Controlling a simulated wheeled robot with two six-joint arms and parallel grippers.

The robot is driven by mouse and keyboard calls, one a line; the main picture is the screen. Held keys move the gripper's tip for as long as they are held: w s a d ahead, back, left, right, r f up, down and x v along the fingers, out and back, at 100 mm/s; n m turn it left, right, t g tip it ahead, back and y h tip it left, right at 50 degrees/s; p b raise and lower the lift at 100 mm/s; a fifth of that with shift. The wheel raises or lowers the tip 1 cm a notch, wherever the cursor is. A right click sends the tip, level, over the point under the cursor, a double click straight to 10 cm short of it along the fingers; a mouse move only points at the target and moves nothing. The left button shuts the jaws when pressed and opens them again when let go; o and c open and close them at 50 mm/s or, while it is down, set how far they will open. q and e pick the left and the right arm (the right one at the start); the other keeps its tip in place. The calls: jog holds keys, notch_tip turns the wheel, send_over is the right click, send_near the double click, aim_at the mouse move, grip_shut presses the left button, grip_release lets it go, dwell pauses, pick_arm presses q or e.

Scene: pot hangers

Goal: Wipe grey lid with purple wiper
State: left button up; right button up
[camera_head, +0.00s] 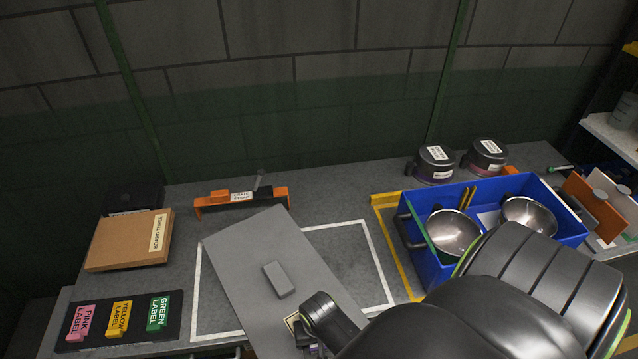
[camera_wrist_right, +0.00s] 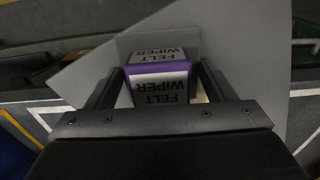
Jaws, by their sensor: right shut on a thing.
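The grey lid (camera_head: 235,255) is a flat grey plate lying at an angle over the white-outlined area of the bench, with a small grey block handle (camera_head: 279,279) on top. My right gripper (camera_wrist_right: 158,80) is shut on the purple wiper (camera_wrist_right: 160,68), which has white "FELT WIPER" labels. The lid also shows behind the wiper in the right wrist view (camera_wrist_right: 245,45). In the head view my right arm covers the lid's near right end, and the wiper is mostly hidden there. I cannot tell whether the wiper touches the lid. My left gripper is not in view.
A blue crate (camera_head: 427,267) with metal bowls stands at the right, with two labelled pots (camera_head: 435,163) behind it. An orange clamp-like bar (camera_head: 240,198) lies behind the lid. A brown box (camera_head: 125,245) and a black tray of coloured labels (camera_head: 178,328) are at the left.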

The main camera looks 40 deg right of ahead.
aim_at(299, 312)
jog(key=shift+w+d, duration=0.15)
jog(key=shift+w, duration=0.75)
jog(key=shift+w+d, duration=0.1)
jog(key=shift+w, duration=0.75)
jog(key=shift+w+d+r, duration=0.1)
jog(key=shift+w+d, duration=0.1)
jog(key=shift+w, duration=0.9)
jog(key=shift+w+d+r, duration=0.1)
jog(key=shift+w+d, duration=0.05)
jog(key=shift+w, duration=0.9)
jog(key=shift+w+d+r, duration=0.1)
jog(key=shift+w+d, duration=0.1)
jog(key=shift+w, duration=0.9)
jog(key=shift+s+r, duration=0.1)
jog(key=shift+r, duration=0.05)
jog(key=shift+s+a+r, duration=0.1)
jog(key=shift+r, duration=2.75)
jog(key=shift+r, duration=0.1)
jog(key=shift+r, duration=1.45)
